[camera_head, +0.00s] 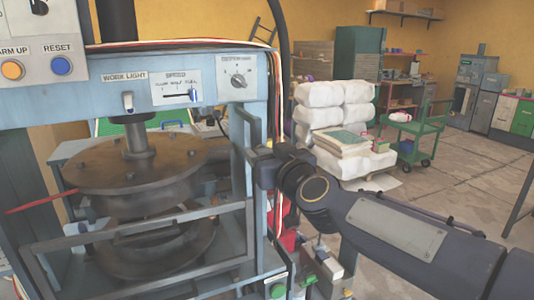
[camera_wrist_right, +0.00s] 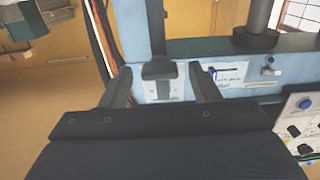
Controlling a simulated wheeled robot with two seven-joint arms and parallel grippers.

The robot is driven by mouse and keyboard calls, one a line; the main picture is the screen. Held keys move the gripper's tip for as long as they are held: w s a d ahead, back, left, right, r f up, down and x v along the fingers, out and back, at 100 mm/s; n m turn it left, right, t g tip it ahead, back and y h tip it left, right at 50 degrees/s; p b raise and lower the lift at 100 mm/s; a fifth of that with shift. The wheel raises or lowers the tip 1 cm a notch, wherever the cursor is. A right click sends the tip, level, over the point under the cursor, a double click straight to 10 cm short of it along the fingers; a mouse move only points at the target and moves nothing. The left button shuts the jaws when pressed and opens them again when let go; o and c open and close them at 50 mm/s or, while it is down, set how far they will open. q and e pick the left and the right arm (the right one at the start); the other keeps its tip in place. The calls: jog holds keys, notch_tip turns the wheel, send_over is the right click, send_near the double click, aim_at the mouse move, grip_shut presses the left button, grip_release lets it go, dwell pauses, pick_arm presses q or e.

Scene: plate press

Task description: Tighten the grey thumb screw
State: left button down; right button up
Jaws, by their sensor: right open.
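I cannot pick out a grey thumb screw for certain in either view. In the head view a grey dial knob (camera_head: 238,81) sits on a white plate at the right end of the press's blue panel (camera_head: 112,92). My right gripper (camera_head: 262,160) is beside the press's right side, below that panel, and its fingers are small there. In the wrist view the two dark fingers (camera_wrist_right: 160,74) are apart. A dark block (camera_wrist_right: 158,70) shows between them in the picture, against a white plate (camera_wrist_right: 165,90); contact cannot be told. My left gripper is not in view.
The press has a round brown platen (camera_head: 130,170) behind grey guard bars (camera_head: 150,228). Cables (camera_head: 284,60) run down its right side. White sacks (camera_head: 322,94) and a green trolley (camera_head: 415,135) stand behind. Open floor (camera_head: 470,185) lies to the right.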

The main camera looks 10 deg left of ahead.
jog(key=c, duration=1)
jog(key=m, duration=0.3)
jog(key=shift+m, duration=0.4)
jog(key=shift+f+m+b, duration=0.2)
jog(key=shift+m+b, duration=0.8)
jog(key=shift+m, duration=4.35)
jog(key=shift+f+m+b, duration=0.15)
jog(key=shift+m+b, duration=0.85)
jog(key=shift+m, duration=4.3)
jog(key=shift+f+m+b, duration=0.2)
jog(key=shift+m+b, duration=0.8)
jog(key=shift+m, duration=4.35)
